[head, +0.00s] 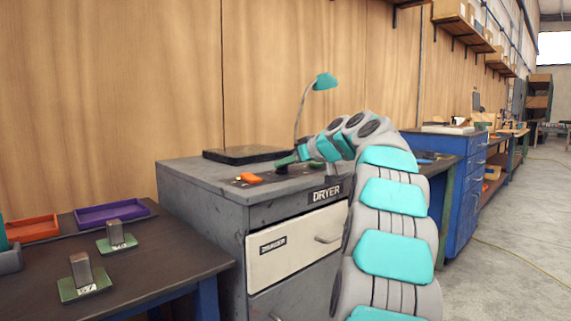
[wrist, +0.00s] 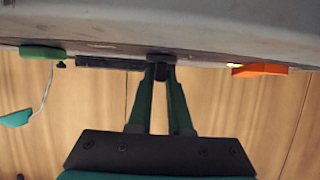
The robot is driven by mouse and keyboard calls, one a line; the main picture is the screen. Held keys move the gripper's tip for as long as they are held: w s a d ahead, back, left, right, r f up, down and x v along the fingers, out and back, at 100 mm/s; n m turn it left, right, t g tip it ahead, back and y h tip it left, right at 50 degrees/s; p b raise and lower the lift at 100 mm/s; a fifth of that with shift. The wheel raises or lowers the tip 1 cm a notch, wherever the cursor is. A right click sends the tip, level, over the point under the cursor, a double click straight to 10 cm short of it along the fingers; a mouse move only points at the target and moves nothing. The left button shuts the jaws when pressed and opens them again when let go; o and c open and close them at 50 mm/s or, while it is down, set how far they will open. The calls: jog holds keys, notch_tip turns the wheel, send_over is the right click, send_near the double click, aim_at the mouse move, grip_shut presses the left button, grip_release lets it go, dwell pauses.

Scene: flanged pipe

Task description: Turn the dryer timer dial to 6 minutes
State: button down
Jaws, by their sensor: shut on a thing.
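The dryer (head: 205,181) is a grey cabinet with a DRYER label on its front edge. My gripper (head: 283,162) is low over its top, to the right of an orange part. In the wrist view, my gripper (wrist: 160,72) has its two green fingers shut on a small dark knob, the timer dial (wrist: 160,57), at the dryer's surface. The dial's scale and pointer are not readable in either view. In the head view the fingers and arm largely cover the dial.
The orange part (head: 249,178) lies left of my gripper and also shows in the wrist view (wrist: 258,70). A black slab (head: 245,154) and a teal lamp (head: 326,81) stand behind. A dark table (head: 180,255) with trays and metal blocks is at left.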

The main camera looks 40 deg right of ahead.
jog(key=shift+h, duration=0.3)
jog(key=shift+a+f+m, duration=0.1)
jog(key=shift+a+m, duration=0.05)
jog(key=shift+m, duration=0.25)
jog(key=m+h, duration=0.1)
jog(key=h, duration=0.1)
jog(key=shift+a+m+h+b, duration=0.2)
jog(key=shift+m+h+b, duration=0.15)
jog(key=shift+m+h, duration=0.05)
jog(key=shift+m+g+h+p, duration=0.35)
jog(key=shift+m+g+h, duration=0.05)
jog(key=shift+m+h, duration=0.8)
jog(key=shift+a+m+g+h, duration=0.1)
jog(key=shift+m+g+h, duration=0.5)
jog(key=shift+m+h, duration=0.65)
jog(key=shift+w+m+h, duration=0.1)
jog(key=shift+m+h, duration=0.15)
jog(key=shift+h, duration=0.1)
jog(key=shift+g, duration=0.3)
jog(key=c, duration=0.8)
grip_release()
jog(key=shift+c, duration=0.2)
